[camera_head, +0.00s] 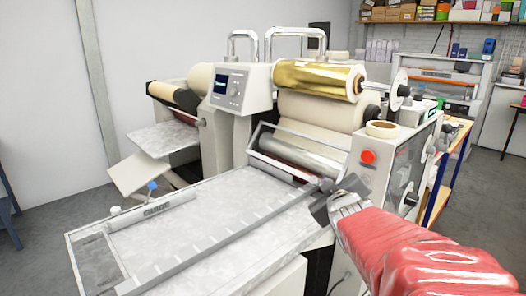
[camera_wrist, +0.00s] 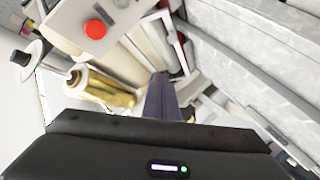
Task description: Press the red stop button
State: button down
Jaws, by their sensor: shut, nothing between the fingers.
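The red stop button (camera_head: 368,156) is a round red knob on the front of the machine's right-hand side panel (camera_head: 395,160). It also shows near the top left of the wrist view (camera_wrist: 95,29). My gripper (camera_head: 325,205) is shut and empty, in front of the machine, below and to the left of the button in the head view. In the wrist view the dark fingers (camera_wrist: 161,98) point up from the lower middle, apart from the button. The button is fully visible in both views.
The laminating machine has a gold foil roll (camera_head: 315,79), a silver roller (camera_head: 305,153) and a feed table (camera_head: 215,235) with a guide bar (camera_head: 157,208). A tape roll (camera_head: 382,129) lies atop the right panel. A blue-legged table (camera_head: 436,190) stands behind it.

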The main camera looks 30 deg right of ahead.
aim_at(366, 161)
jog(key=d+r+n+t, duration=0.2)
jog(key=d, duration=0.4)
jog(key=shift+d+h, duration=0.3)
jog(key=shift+d, duration=0.1)
jog(key=shift+d, duration=0.1)
jog(key=shift+w+d, duration=0.4)
jog(key=shift+d, duration=0.95)
jog(key=shift+w+d, duration=0.35)
jog(key=shift+d, duration=1.05)
jog(key=shift+w+d, duration=0.4)
jog(key=shift+d, duration=0.95)
jog(key=shift+d, duration=0.1)
jog(key=shift+w+d, duration=0.15)
jog(key=shift+d, duration=0.2)
jog(key=shift+w+d, duration=0.1)
jog(key=shift+d, duration=0.25)
jog(key=shift+a, duration=0.15)
jog(key=shift+s+a, duration=0.25)
jog(key=shift+a, duration=0.4)
